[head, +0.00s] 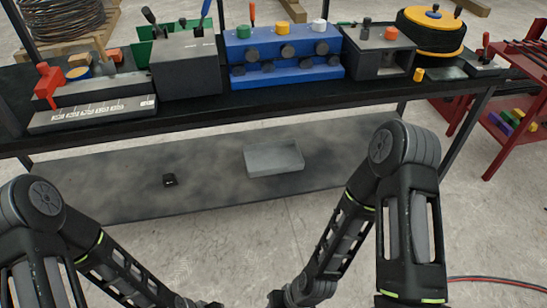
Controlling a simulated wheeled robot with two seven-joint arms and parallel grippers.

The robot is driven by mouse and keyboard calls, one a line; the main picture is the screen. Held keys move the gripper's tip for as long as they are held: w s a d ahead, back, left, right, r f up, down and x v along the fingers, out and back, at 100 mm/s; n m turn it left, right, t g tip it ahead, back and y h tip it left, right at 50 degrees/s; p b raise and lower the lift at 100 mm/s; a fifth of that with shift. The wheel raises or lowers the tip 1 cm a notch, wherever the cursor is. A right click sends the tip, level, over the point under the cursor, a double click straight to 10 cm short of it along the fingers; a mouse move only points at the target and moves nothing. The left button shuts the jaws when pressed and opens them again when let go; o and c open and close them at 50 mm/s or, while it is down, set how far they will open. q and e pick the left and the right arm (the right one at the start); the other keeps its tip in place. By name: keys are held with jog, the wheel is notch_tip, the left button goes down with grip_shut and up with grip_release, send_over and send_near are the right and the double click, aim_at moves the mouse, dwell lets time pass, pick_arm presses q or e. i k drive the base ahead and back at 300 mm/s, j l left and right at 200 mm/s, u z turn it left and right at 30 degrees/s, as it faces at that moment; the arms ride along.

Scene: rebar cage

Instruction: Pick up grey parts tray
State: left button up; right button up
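The grey parts tray (275,170) is a shallow, light grey rectangular tray on the lower shelf, right of the shelf's middle. It looks empty from here. My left gripper (208,304) is at the bottom edge of the head view, left of and nearer to me than the tray. My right gripper (278,299) is also at the bottom edge, roughly below the tray in the picture. Both grippers are apart from the tray. Their fingers are mostly cut off by the frame edge, so I cannot see whether they are open or shut.
The black workbench top (200,112) overhangs the dark lower shelf (110,195). A small black object (169,180) lies on the shelf left of the tray. A blue block (285,68), grey boxes and a yellow-topped reel (432,38) stand on the bench. A red rack (500,125) stands at right.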

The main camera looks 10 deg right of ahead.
aim_at(274, 157)
jog(key=z, duration=1.25)
jog(key=i, duration=0.9)
